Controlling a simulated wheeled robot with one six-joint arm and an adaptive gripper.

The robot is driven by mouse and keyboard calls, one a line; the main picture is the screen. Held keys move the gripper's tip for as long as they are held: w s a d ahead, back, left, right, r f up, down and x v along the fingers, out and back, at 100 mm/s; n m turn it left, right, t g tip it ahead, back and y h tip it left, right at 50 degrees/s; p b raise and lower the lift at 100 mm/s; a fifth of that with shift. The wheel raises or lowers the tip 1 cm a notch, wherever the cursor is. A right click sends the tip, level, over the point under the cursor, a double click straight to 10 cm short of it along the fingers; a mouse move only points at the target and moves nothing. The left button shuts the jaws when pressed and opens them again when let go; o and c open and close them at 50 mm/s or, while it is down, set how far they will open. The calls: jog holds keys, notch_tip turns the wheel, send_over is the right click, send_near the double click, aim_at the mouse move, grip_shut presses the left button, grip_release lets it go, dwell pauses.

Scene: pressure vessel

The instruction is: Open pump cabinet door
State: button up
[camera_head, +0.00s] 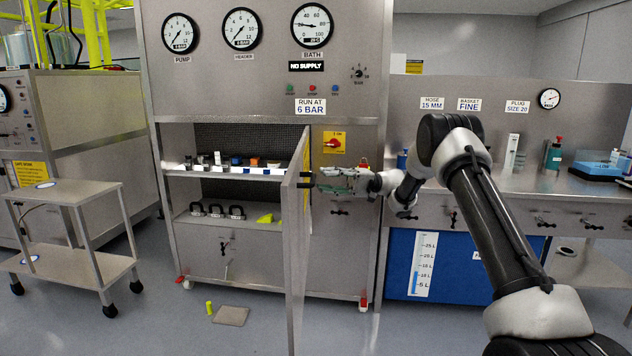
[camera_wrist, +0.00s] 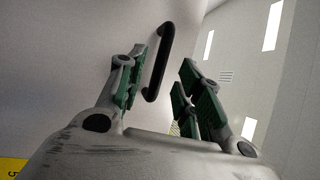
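The pump cabinet door (camera_head: 298,235) is a tall grey panel standing swung out from the cabinet, seen nearly edge-on in the head view. The cabinet's two shelves show to its left. My gripper (camera_head: 320,179) is on the right side of the door, close to its outer face at mid-height. In the wrist view, the black bar handle (camera_wrist: 157,65) is on the pale door face. My gripper (camera_wrist: 165,80) has its green-padded fingers apart, with the handle showing between them. Whether a finger touches the handle cannot be told.
Small parts lie on the upper shelf (camera_head: 230,172); black shackle-like items stand on the lower. A small yellow-green cylinder (camera_head: 209,307) and a flat plate (camera_head: 231,316) lie on the floor left of the door. A trolley (camera_head: 80,197) stands left. A workbench (camera_head: 540,185) is right.

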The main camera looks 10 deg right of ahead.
jog(key=v, duration=0.7)
